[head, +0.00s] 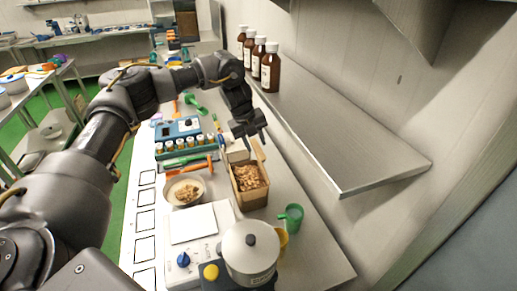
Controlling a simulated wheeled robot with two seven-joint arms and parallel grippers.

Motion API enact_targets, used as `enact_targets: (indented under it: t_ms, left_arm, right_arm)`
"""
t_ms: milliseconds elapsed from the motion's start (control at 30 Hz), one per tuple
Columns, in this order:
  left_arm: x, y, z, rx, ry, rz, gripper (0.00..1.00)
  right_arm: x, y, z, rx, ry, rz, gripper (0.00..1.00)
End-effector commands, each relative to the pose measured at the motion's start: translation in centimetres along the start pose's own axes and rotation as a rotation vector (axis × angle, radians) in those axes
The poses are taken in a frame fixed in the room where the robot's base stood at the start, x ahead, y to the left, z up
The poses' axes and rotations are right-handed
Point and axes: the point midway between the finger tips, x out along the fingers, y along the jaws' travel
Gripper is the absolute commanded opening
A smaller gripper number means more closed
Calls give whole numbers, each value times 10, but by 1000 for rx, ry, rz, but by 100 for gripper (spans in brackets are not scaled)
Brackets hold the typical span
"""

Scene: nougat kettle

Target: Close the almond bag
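The almond bag (249,198) is a brown, box-shaped paper bag standing upright on the steel bench. Its top is open and almonds (249,177) show inside; its rim or flap stands up at the back. My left gripper (253,140) reaches in from the left and points down just above the bag's far edge. Whether a finger touches the flap cannot be told. My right gripper is not in view.
A bowl of nuts (185,190) stands left of the bag. A scale (193,224) and a lidded steel pot (250,252) are in front. A green cup (290,218) stands right of it. A vial rack (186,148) lies behind left. A wall shelf (345,150) overhangs the right.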

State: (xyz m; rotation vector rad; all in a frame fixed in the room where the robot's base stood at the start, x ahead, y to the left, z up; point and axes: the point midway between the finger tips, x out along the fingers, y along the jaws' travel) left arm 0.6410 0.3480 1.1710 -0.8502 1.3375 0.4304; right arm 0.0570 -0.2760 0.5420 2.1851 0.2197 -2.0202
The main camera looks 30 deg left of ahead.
Motion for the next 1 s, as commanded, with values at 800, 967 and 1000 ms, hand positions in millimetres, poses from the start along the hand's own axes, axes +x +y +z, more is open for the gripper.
enact_targets:
  t_ms: [800,967,1000]
  left_arm:
    - [48,3,1,-5,-1,0,20]
    - [48,3,1,-5,-1,0,0]
    - [48,3,1,-5,-1,0,0]
  right_arm:
    - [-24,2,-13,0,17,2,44]
    - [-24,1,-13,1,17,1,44]
    - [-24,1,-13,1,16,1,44]
